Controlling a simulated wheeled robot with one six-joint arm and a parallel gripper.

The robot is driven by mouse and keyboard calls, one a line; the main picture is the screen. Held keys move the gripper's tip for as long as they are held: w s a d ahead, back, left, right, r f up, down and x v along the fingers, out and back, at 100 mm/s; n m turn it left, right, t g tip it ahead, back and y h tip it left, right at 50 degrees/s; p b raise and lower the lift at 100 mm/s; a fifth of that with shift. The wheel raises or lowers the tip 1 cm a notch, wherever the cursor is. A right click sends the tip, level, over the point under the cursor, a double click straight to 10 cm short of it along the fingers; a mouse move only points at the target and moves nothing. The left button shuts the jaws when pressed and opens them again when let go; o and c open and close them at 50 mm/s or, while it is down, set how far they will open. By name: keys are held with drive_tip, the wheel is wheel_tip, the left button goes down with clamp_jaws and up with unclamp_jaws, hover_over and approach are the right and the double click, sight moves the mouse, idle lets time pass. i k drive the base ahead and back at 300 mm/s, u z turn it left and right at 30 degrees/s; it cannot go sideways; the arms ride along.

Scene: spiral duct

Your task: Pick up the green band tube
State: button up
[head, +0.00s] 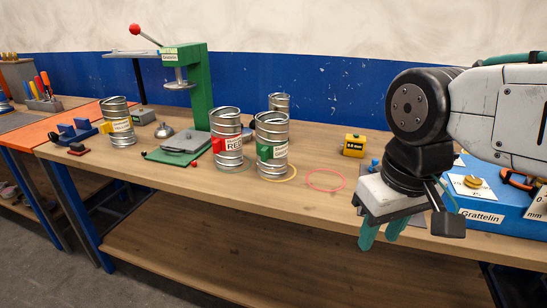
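The green band tube (272,144) is a silver spiral duct with a green tag on its left side. It stands upright on the wooden workbench (200,193), near a yellow ring outline. My gripper (382,236) hangs at the bench's front edge, to the right of the tube and well apart from it. Its two teal fingers point down with a narrow gap between them, and I see nothing held there.
A red-tagged tube (226,140) stands close on the left, and another tube (279,103) stands behind. A yellow-labelled tube (118,122) is farther left. A green press (196,85) stands at the back. A yellow block (354,146) and blue case (480,200) are right. The pink ring area (325,171) is clear.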

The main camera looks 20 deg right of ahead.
sight(271, 126)
drive_tip(key=z, duration=0.05)
drive_tip(key=k, duration=0.15)
drive_tip(key=u, duration=1.6)
drive_tip(key=i, duration=1.15)
drive_tip(key=z, duration=2.15)
